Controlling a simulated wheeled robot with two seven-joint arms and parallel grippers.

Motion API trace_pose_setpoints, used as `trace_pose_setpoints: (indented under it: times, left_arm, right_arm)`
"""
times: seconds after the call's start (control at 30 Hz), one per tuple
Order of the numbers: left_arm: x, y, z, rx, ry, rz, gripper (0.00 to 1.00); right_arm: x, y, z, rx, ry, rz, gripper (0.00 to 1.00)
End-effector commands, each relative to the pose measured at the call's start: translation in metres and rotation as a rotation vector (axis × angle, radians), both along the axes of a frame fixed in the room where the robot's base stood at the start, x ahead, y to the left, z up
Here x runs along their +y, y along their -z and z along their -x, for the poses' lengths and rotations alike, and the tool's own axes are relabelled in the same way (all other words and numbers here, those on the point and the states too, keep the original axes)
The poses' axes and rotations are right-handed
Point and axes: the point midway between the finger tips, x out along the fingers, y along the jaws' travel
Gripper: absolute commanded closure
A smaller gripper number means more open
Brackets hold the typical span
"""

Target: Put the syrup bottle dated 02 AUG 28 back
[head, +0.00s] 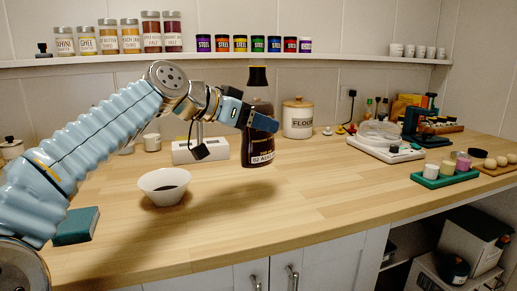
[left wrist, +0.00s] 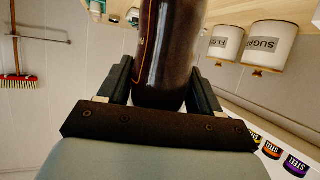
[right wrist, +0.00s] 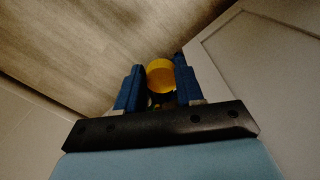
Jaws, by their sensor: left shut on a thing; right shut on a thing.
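A dark brown syrup bottle (head: 258,150) with a black cap is upright above the wooden counter in the head view. Its label shows white print, too small to read fully. My left gripper (head: 248,118) is shut on the bottle's upper part, and in the left wrist view the dark bottle (left wrist: 168,55) fills the space between the fingers. I cannot tell whether its base touches the counter. My right gripper (right wrist: 158,88) is out of the head view. In the right wrist view it is shut on a yellow round thing (right wrist: 160,74), with a floor and pale cabinet beyond.
A white bowl (head: 165,193) with dark contents stands front left of the bottle. A white box (head: 200,151) and a flour canister (head: 297,120) stand behind. A scale-like device (head: 378,146) and green tray (head: 446,178) are right. The front middle counter is clear.

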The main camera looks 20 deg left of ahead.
Motion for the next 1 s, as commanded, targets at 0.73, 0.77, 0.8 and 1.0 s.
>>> trace_pose_setpoints:
  times: [0.73, 0.77, 0.8, 1.0]
  left_arm:
    - [0.005, 0.070, -0.034, -0.007, -0.002, 0.003, 1.00]
    - [0.005, 0.070, -0.034, -0.007, -0.002, 0.003, 1.00]
    - [0.005, 0.069, -0.034, -0.007, -0.001, 0.002, 1.00]
    - [0.005, 0.071, -0.034, -0.007, -0.001, 0.002, 1.00]
  right_arm:
    - [0.000, 0.012, 0.000, 0.000, 0.000, 0.000, 1.00]
    - [0.000, 0.012, 0.000, 0.000, 0.000, 0.000, 1.00]
    - [0.000, 0.011, 0.000, 0.000, 0.000, 0.000, 1.00]
    - [0.000, 0.014, 0.000, 0.000, 0.000, 0.000, 1.00]
